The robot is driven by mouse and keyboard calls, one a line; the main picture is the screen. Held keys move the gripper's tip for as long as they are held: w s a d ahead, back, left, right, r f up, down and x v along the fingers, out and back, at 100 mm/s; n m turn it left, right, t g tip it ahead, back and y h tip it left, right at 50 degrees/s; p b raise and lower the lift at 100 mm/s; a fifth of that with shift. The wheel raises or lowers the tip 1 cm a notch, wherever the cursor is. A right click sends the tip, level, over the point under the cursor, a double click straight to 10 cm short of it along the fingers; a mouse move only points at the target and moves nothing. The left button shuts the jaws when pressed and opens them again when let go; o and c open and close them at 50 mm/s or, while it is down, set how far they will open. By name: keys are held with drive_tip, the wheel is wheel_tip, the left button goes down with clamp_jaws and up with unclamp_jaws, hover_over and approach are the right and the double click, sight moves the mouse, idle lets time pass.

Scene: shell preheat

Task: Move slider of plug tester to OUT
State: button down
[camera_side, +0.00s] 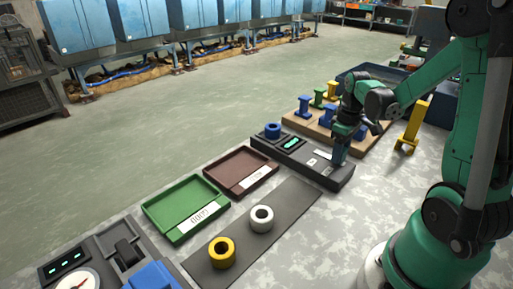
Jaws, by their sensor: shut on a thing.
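The plug tester is a long dark grey box (300,162) on the floor-like work surface, right of the picture's middle. It has a lit green display (291,143) and small white labels (312,162) on its top. A blue ring (272,130) sits at its far left end. My gripper (338,158) points down at the near right end of the tester. It is shut on the slider, which the fingers mostly hide. I cannot read the slider's position or the labels.
A green tray (182,207) and a brown tray (240,170) lie left of the tester. A dark mat (238,238) holds a yellow ring (222,252) and a white ring (262,218). A wooden board (303,124) with coloured pieces stands behind my gripper. A yellow stand (412,127) is right.

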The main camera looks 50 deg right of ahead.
drive_tip(key=shift+s, duration=0.2)
drive_tip(key=shift+c, duration=2)
unclamp_jaws()
drive_tip(key=shift+r, duration=0.1)
drive_tip(key=shift+r, duration=2.7)
drive_tip(key=w+a+r+t, duration=0.1)
drive_tip(key=a+r+t, duration=0.1)
drive_tip(key=a, duration=0.7)
drive_tip(key=w+a+r+t, duration=0.1)
drive_tip(key=a+t, duration=0.4)
drive_tip(key=a, duration=0.5)
drive_tip(key=shift+w+r, duration=0.35)
drive_tip(key=shift+w, duration=0.3)
